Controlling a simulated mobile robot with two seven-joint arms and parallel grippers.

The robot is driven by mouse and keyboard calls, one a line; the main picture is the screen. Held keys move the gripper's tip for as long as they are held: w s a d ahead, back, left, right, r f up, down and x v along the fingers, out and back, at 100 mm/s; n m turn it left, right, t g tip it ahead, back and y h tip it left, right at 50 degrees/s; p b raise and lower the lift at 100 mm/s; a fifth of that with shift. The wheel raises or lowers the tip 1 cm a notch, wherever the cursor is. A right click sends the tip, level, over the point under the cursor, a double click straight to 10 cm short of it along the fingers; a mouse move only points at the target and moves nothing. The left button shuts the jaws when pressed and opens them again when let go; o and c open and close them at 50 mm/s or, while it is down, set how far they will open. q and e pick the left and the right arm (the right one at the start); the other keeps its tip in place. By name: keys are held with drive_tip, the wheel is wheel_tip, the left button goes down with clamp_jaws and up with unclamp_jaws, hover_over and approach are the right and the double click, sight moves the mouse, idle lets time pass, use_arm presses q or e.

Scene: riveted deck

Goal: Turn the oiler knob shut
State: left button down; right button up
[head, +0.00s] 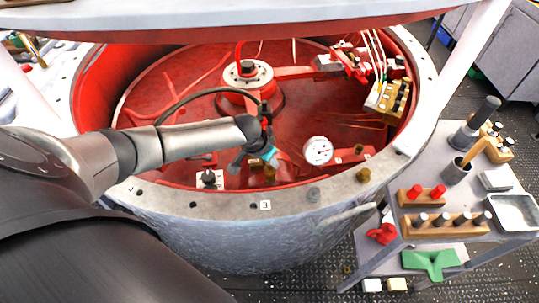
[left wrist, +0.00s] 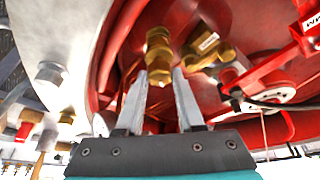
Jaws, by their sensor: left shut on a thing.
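My left gripper (head: 268,164) hangs just inside the near rim of the red-lined round housing, pointing down at small brass fittings (head: 270,175). In the left wrist view the two grey fingers (left wrist: 160,82) are shut on a stepped brass piece (left wrist: 158,50), which appears to be the oiler knob. A second brass fitting (left wrist: 205,45) with a white label sits right beside it. The wrist hides much of the knob in the head view, and its turned position cannot be told. My right gripper is not in view.
The grey riveted rim (head: 285,203) curves close in front of the gripper. A white dial gauge (head: 318,150) stands to its right and a dark hose (head: 195,96) arches behind it. A grey cart (head: 445,190) with tools stands at right.

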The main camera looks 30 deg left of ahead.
use_arm(q)
drive_tip(key=shift+a+f+m+h, duration=0.1)
drive_tip(key=shift+m+h, duration=0.3)
drive_tip(key=shift+m, duration=0.6)
drive_tip(key=shift+m+h+b, duration=0.3)
drive_tip(key=shift+m+b, duration=0.4)
drive_tip(key=shift+m, duration=0.2)
drive_tip(key=m+g+h+b, duration=0.1)
drive_tip(key=m+b, duration=0.2)
drive_tip(key=m, duration=0.1)
drive_tip(key=shift+w+a+f, duration=0.1)
drive_tip(key=shift+m+g+h+b, duration=0.55)
drive_tip(key=shift+m+b, duration=0.6)
drive_tip(key=shift+m, duration=0.25)
drive_tip(key=c, duration=0.5)
unclamp_jaws()
drive_tip(key=shift+r, duration=0.2)
